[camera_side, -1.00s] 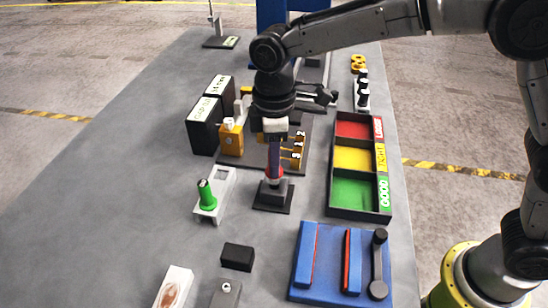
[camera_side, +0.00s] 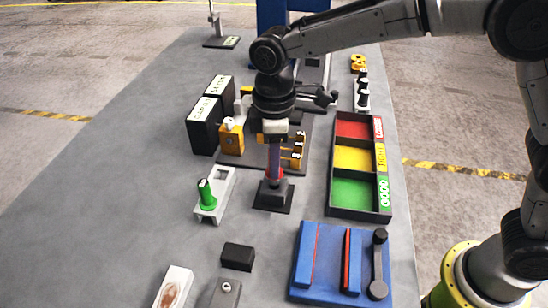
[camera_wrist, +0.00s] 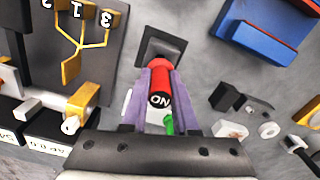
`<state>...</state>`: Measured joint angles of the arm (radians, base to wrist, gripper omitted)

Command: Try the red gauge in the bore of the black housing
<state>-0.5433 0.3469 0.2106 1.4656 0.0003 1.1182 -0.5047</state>
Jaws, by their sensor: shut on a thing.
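The red gauge (camera_wrist: 160,82), marked "NO" on its end, is held between the purple fingers of my gripper (camera_wrist: 158,78). In the side view, my gripper (camera_side: 274,168) points down over the black housing (camera_side: 273,196), and the red gauge (camera_side: 275,174) shows just below the fingertips, at the housing's top. The housing stands on a flat dark base and also shows beyond the gauge in the wrist view (camera_wrist: 169,47). The bore is hidden, so I cannot tell how far the gauge is inside it.
A white stand (camera_side: 226,184) with a green gauge (camera_side: 206,194) is to the left. A three-part tray (camera_side: 334,192) in red, yellow and green is to the right. A blue fixture (camera_side: 329,262) and a small black block (camera_side: 237,256) are nearer the camera.

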